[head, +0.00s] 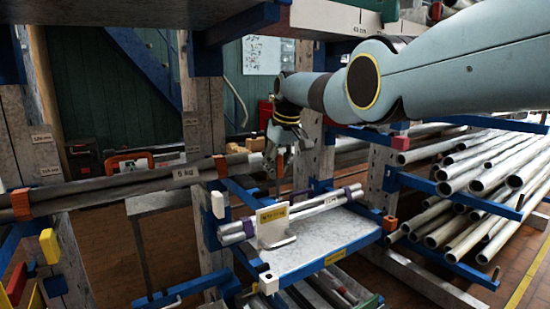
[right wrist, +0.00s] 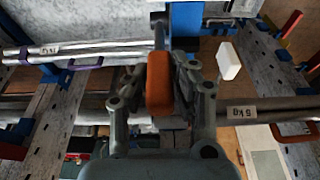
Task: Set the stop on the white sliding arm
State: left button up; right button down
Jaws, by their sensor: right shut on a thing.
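My right gripper (head: 277,168) reaches down from the right arm over the rack. In the right wrist view its fingers (right wrist: 157,85) are shut on an orange block (right wrist: 159,88), apparently the stop. The fingers hide the stop in the head view. A white end block (head: 217,204) stands at the end of a blue rack arm left of the gripper and lower. It also shows in the right wrist view (right wrist: 228,61), to the right of the stop and apart from it. I cannot tell whether the stop touches a blue arm behind it. My left gripper is out of view.
A tray (head: 310,255) with a bracket (head: 275,228) and strapped tubes (head: 325,205) lies below the gripper. Long tubes (head: 120,187) marked 5 kg run at the left. Many loose tubes (head: 480,180) fill the racks at the right. Posts and blue arms crowd the space.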

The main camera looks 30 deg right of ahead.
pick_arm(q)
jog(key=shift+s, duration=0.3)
pick_arm(e)
jog(key=c, duration=1.1)
grip_release()
jog(key=shift+w+f, duration=0.1)
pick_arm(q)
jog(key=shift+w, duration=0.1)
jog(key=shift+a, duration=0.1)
pick_arm(e)
jog(key=shift+r, duration=0.2)
jog(key=shift+r, duration=0.55)
jog(key=v, duration=1)
jog(key=shift+s+r, duration=0.25)
